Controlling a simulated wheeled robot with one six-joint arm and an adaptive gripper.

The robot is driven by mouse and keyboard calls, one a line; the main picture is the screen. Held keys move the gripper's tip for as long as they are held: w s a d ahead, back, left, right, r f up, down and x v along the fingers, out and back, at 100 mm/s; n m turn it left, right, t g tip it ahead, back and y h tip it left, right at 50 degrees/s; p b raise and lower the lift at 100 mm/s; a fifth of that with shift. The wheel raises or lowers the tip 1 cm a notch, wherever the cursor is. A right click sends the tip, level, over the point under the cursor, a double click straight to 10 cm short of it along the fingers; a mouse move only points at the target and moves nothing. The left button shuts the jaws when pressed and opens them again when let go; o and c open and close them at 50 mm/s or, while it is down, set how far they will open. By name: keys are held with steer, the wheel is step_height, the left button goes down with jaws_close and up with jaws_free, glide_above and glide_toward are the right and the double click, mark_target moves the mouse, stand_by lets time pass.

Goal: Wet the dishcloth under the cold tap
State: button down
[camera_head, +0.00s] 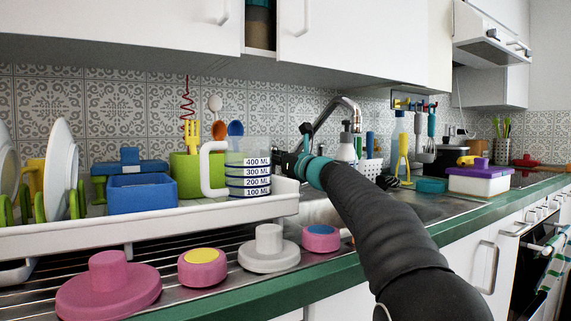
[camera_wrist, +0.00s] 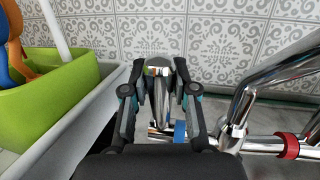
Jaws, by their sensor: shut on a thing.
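My gripper (camera_wrist: 160,92) is shut on the chrome tap handle (camera_wrist: 158,68) with the blue ring (camera_wrist: 180,131); its fingers stand on both sides of the handle. In the head view my gripper (camera_head: 292,160) is at the back of the sink, left of the curved chrome spout (camera_head: 347,106). A red ring (camera_wrist: 287,146) marks the other side of the tap in the wrist view. My arm hides much of the sink (camera_head: 322,212), and I cannot see whether water runs. I see no dishcloth that I can identify in the sink.
A white dish rack (camera_head: 150,232) with plates, a blue box (camera_head: 142,194) and a measuring jug (camera_head: 249,178) stands left. Pink and white lidded pieces line the front edge. A green caddy (camera_wrist: 48,105) is close left of my gripper. A striped towel (camera_head: 549,275) hangs at the oven.

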steer(key=c, duration=0.9)
jaws_free()
steer(key=v, duration=1.2)
